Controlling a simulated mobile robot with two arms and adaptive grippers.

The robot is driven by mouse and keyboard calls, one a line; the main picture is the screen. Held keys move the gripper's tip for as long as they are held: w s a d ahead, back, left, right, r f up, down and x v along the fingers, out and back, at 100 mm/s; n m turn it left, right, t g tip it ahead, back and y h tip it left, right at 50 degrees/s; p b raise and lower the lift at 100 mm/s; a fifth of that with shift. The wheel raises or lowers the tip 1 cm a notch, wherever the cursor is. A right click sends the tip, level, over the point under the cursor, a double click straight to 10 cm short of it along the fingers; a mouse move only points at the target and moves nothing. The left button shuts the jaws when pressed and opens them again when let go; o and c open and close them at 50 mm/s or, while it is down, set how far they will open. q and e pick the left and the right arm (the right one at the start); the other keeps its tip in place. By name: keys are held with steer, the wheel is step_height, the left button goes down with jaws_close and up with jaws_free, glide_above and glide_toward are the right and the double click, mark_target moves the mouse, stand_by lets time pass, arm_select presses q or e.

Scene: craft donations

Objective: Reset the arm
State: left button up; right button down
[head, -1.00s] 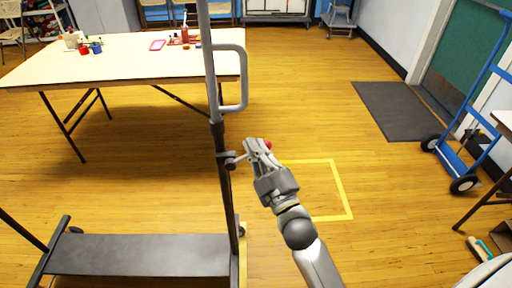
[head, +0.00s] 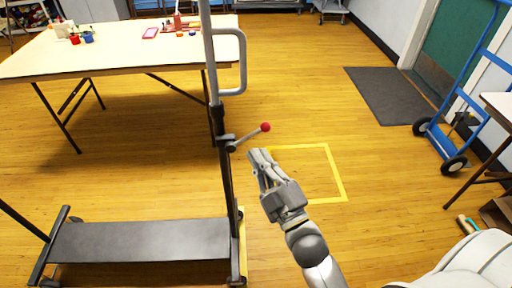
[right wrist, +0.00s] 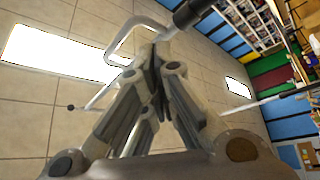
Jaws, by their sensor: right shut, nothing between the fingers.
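My right gripper (head: 256,154) is shut and empty, with its fingertips pointing up and left over the floor. It also shows in the right wrist view (right wrist: 155,60), with its fingers closed together. In the head view it appears just below a lever with a red knob (head: 265,127), with a visible gap between them. The lever sticks out to the right from a clamp on a tall metal post (head: 212,75). The post has a grey loop handle (head: 242,70). My left gripper is not in view.
The post rises from a wheeled frame with a dark base shelf (head: 140,240). A table (head: 110,50) with craft items stands behind it. A blue hand truck (head: 470,85) and a dark mat (head: 390,95) are at right.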

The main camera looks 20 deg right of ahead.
steer(key=shift+s+d+f, duration=0.1)
steer(key=shift+d+f, duration=0.05)
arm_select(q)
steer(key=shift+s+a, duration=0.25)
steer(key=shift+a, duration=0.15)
arm_select(e)
step_height(320, 180, down, 21)
steer(key=a+m+g+p, duration=0.1)
steer(key=a+m+g, duration=0.15)
steer(key=g, duration=0.35)
steer(key=s+d+f+m+g, duration=0.1)
steer(key=s+f+m+g, duration=0.35)
steer(key=f, duration=1.35)
arm_select(q)
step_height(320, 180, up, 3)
steer(key=shift+p, duration=1.05)
arm_select(e)
steer(key=s+d+f+m+g, duration=0.1)
steer(key=s+d+f+g, duration=0.1)
steer(key=s+f, duration=0.4)
steer(key=s+d+f+m+g+h, duration=0.1)
steer(key=s+f+g, duration=0.3)
steer(key=s, duration=1.2)
steer(key=s+d+f+g+h, duration=0.1)
steer(key=s+d+f+g, duration=0.2)
steer(key=s+f, duration=0.7)
steer(key=shift+s+d+m+g, duration=0.25)
steer(key=shift+s+m+g, duration=0.25)
steer(key=shift+s, duration=0.45)
